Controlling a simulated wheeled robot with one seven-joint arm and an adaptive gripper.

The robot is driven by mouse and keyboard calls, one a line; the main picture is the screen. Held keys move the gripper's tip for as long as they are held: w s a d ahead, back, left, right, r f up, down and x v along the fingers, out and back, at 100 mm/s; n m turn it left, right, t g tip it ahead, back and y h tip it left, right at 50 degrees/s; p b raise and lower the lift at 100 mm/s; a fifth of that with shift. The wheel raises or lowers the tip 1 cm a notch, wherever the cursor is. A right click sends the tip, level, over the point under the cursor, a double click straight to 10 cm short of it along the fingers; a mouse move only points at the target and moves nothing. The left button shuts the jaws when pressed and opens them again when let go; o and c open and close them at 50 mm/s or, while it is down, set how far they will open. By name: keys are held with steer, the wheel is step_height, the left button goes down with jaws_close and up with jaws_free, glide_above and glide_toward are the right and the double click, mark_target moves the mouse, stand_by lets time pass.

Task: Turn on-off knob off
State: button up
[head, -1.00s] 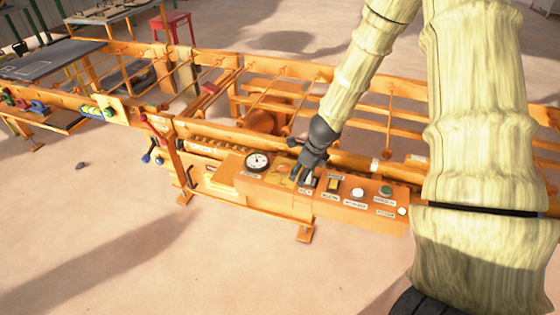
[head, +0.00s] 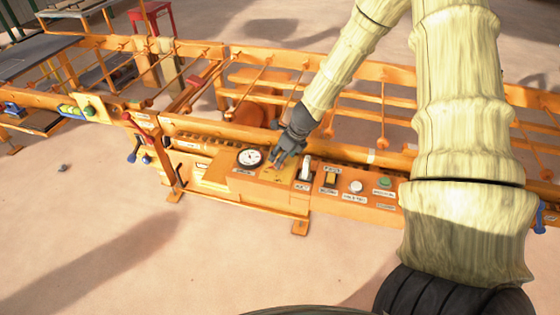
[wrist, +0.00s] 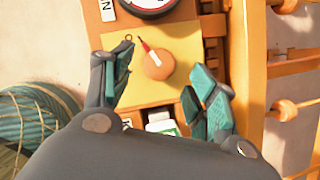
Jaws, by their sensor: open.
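An orange round knob (wrist: 157,64) with a red pointer sits on a yellow plate (wrist: 183,44) of the orange control panel. The red pointer slants toward the upper left in the wrist view. My gripper (wrist: 162,70) is open and empty, with one finger on each side of the knob; I cannot tell whether either touches it. In the head view my gripper (head: 281,160) is over the yellow plate (head: 278,178), between the dial gauge and the white lever, and mostly hides the knob. No on or off marking is readable.
A dial gauge (head: 250,158) is left of the plate and a white lever (head: 305,167) right of it. Further right are a yellow switch (head: 330,180), a white button (head: 356,186) and a green button (head: 385,182). Orange rails (head: 395,105) run behind the panel.

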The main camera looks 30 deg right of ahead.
steer(key=shift+x, duration=1.95)
steer(key=c, duration=1)
